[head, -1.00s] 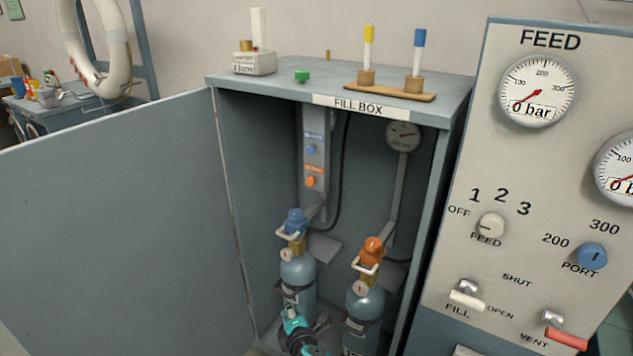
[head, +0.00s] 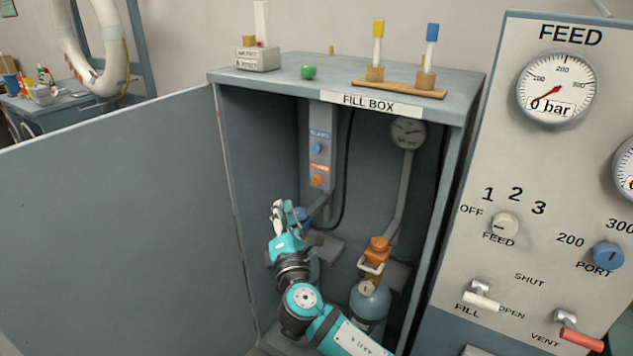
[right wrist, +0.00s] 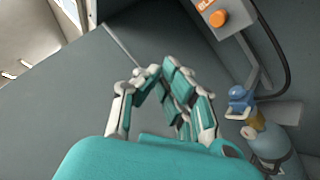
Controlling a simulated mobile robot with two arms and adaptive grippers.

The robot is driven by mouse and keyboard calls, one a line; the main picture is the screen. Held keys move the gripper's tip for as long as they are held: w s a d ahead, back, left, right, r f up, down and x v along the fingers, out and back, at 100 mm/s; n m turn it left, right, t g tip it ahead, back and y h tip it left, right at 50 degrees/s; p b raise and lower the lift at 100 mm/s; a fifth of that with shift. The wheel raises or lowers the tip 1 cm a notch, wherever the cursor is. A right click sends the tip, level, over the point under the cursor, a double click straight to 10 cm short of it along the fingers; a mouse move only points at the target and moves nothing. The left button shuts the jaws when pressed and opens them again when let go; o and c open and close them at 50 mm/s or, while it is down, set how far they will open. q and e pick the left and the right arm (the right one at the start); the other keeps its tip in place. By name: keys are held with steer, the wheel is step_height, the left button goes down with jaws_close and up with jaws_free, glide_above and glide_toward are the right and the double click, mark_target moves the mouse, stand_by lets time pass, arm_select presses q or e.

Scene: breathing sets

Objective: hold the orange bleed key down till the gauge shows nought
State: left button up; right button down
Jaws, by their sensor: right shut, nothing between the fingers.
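The orange bleed key (head: 316,180) is a round knob under an orange label on the grey upright strip inside the fill box. It also shows at the top of the right wrist view (right wrist: 218,18). The round gauge (head: 408,132) hangs at the box's upper right; its reading is too small to tell. My right gripper (head: 283,207) is shut and empty, fingers pointing up, in front of the blue-topped cylinder and below and left of the orange key, apart from it. In the right wrist view its fingertips (right wrist: 158,72) meet. My left gripper is not in view.
A blue knob (head: 317,148) sits just above the orange key. A blue valve (right wrist: 240,98) and an orange valve (head: 377,250) top two cylinders below. The open door (head: 110,210) bounds the left; the feed panel (head: 520,190) stands at the right.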

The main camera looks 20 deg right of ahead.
mark_target(317, 180)
steer(key=w+d+b, duration=0.1)
steer(key=w+d, duration=0.4)
steer(key=d, duration=0.2)
steer(key=shift+w, duration=0.2)
steer(key=shift+w+d+b, duration=0.1)
steer(key=shift+b, duration=0.2)
stand_by(1.4)
steer(key=shift+w+d, duration=0.15)
steer(key=shift+d, duration=0.05)
steer(key=shift+w+d, duration=0.4)
steer(key=shift+d, duration=0.25)
stand_by(4.6)
